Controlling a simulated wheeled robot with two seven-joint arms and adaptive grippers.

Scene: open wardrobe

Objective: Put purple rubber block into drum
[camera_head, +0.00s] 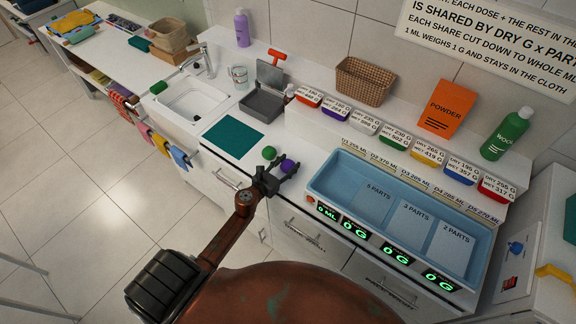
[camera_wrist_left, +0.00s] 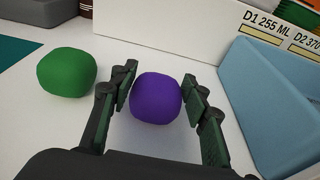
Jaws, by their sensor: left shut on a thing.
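The purple rubber block (camera_head: 288,165), a rounded lump, is at the front of the white counter, left of the blue tray. My left gripper (camera_head: 277,176) is shut on it. In the left wrist view the purple block (camera_wrist_left: 157,98) sits between the two dark green fingers of the left gripper (camera_wrist_left: 158,95). I cannot tell from these frames whether the block touches the counter. I cannot identify the drum in either view. My right gripper is not in view.
A green rounded block (camera_head: 269,153) lies just left of the purple one; it also shows in the wrist view (camera_wrist_left: 67,73). The blue tray (camera_head: 330,168) is close on the right. A teal mat (camera_head: 233,136) and white sink (camera_head: 190,103) are left. Labelled coloured bins (camera_head: 336,113) stand behind.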

